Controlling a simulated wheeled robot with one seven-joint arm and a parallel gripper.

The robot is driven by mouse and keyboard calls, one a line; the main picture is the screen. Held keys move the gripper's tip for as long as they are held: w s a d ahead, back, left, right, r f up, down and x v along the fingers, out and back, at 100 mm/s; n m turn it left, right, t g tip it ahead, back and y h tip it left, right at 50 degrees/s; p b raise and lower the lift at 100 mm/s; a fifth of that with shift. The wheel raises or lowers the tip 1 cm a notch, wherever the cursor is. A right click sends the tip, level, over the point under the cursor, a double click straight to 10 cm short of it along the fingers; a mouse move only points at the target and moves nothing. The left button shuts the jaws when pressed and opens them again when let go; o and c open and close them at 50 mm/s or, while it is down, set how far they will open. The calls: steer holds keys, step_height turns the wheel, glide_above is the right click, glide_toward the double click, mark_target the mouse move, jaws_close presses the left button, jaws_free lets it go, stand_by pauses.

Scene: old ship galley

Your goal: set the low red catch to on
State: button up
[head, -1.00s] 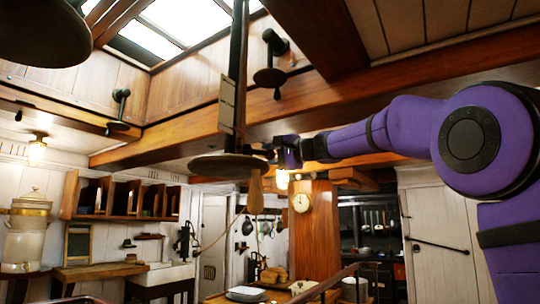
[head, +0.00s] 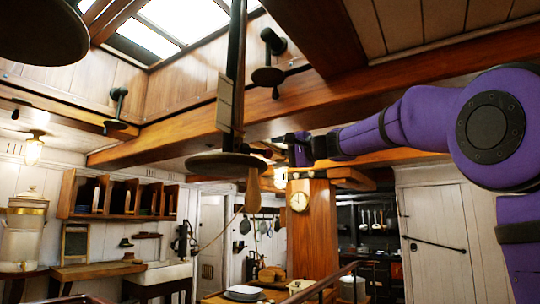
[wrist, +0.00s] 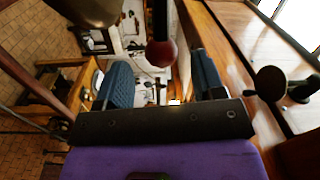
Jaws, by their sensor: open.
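A round red knob (wrist: 162,53) on the end of a dark rod shows in the wrist view, at the top middle. It lies between the lines of my two blue-padded fingers and looks beyond their tips. I cannot tell its setting. My gripper (wrist: 163,78) is open and empty, with a wide gap between the fingers. In the head view my gripper (head: 268,150) is high up, just right of the hanging dark disc (head: 225,164) and partly hidden near its edge. I cannot make out the red knob in the head view.
A dark post (head: 236,80) rises from the disc, and a wooden handle (head: 254,190) hangs beside it. Dark round fittings (head: 268,76) sit on the skylight wall. A wooden beam (head: 330,112) runs close above my arm. A clock (head: 299,201) is on the pillar below.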

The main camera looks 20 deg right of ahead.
steer(key=v, duration=0.7)
stand_by(0.4)
steer(key=s+a+f+n+g+h, duration=0.25)
steer(key=s+a+f, duration=0.3)
steer(key=f, duration=0.45)
steer(key=s+f+n+g+h, duration=0.3)
steer(key=s+f+h, duration=0.1)
steer(key=s+f, duration=0.8)
steer(key=s+d+f+n+g+h, duration=0.1)
steer(key=s+f+n+g+h, duration=0.2)
steer(key=s+f, duration=1)
step_height(320, 180, down, 6)
steer(key=shift+s+d+f+g+h, duration=0.1)
steer(key=shift+s+d+g+h, duration=0.25)
steer(key=shift+h, duration=0.4)
steer(key=shift+w, duration=0.1)
